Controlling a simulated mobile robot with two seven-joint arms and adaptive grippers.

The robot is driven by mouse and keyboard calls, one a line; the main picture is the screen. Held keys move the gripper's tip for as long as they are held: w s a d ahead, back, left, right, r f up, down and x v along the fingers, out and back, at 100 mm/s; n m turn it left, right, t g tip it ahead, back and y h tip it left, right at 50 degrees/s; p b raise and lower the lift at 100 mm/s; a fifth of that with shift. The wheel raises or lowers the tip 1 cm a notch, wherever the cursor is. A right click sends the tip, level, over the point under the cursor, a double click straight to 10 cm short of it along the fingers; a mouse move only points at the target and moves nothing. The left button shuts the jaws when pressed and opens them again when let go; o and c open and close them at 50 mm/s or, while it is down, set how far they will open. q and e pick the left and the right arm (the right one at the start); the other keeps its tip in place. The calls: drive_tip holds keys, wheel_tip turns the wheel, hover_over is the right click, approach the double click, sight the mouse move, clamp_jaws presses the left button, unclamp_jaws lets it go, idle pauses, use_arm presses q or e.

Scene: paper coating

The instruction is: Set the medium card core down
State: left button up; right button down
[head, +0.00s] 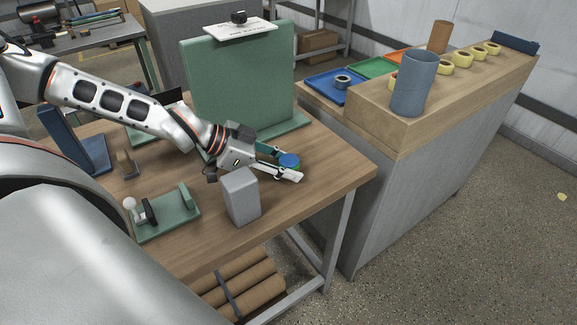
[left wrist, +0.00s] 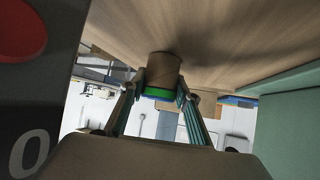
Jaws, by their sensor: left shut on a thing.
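My left gripper (head: 287,166) is over the right part of the wooden table (head: 330,172), in front of the green upright panel. It is shut on the medium card core (head: 289,159), whose blue end faces up between the fingertips. In the left wrist view the core (left wrist: 163,67) is a short brown cylinder with a green and blue band at the finger end. Its brown end is at or close to the wooden surface; I cannot tell whether it touches. My right gripper is not in view.
A grey block (head: 241,197) stands just in front of the gripper. The green panel (head: 240,82) rises behind it. A green stand (head: 166,213) is at the left. A raised wooden ledge (head: 392,125) at right carries a blue-grey cylinder (head: 415,85) and several yellow rings. Bare tabletop lies right of the gripper.

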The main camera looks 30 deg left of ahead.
use_arm(q)
drive_tip(key=shift+f, duration=0.1)
drive_tip(key=o, duration=0.9)
drive_tip(key=shift+c, duration=0.2)
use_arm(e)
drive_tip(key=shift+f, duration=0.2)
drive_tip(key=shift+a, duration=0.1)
